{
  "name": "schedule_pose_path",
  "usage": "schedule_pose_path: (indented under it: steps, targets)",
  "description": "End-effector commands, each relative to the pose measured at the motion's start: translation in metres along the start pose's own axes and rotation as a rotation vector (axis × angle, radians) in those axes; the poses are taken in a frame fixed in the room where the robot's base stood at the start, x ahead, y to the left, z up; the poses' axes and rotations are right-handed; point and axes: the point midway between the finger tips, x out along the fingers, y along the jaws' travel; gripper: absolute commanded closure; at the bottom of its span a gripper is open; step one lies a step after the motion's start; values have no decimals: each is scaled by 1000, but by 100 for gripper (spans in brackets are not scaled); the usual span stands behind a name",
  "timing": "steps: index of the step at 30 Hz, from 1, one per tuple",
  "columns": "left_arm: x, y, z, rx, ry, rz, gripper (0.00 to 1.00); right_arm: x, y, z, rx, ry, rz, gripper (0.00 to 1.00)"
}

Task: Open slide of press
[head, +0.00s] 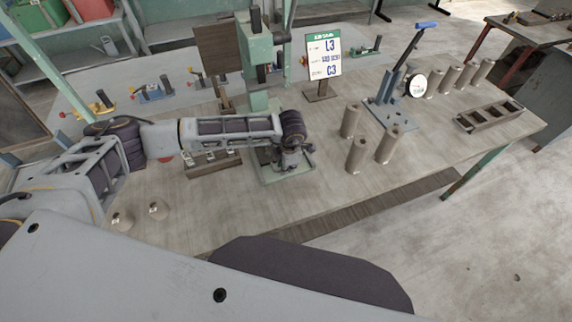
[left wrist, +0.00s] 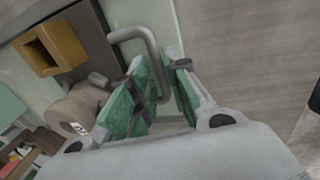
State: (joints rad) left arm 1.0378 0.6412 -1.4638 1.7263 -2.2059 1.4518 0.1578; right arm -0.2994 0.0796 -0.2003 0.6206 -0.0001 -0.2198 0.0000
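The press (head: 257,68) is a pale green machine standing on the table in the head view, its base plate (head: 294,178) near the front. In the left wrist view, a bent grey metal handle (left wrist: 150,45) sits on the pale green plate of the press's slide (left wrist: 130,14). My left gripper (head: 291,158) is low at the press base. Its two green-padded fingers (left wrist: 160,78) stand apart, with one leg of the handle running down between them. I cannot tell whether either pad touches the handle. My right gripper is not in view.
A tan hollow block (left wrist: 52,47) and a brownish round part (left wrist: 85,112) lie left of the fingers. Several grey cylinders (head: 357,155), a blue-grey stand (head: 388,110) and a slotted tray (head: 490,116) are on the right. A sign (head: 323,56) stands behind. The table's front right is clear.

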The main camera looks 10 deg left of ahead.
Motion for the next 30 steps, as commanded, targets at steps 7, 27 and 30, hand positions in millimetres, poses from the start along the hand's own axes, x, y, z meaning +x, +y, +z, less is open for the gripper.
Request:
schedule_pose_path:
  steps: [7, 27, 30]
  targets:
    - [0, 0, 0, 0, 0, 0, 68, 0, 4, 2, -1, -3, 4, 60]
    - [-43, 1, 0, 0, -1, 2, 68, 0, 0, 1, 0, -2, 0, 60]
    - [-58, 1, 0, 0, -2, 1, 68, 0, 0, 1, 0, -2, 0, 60]
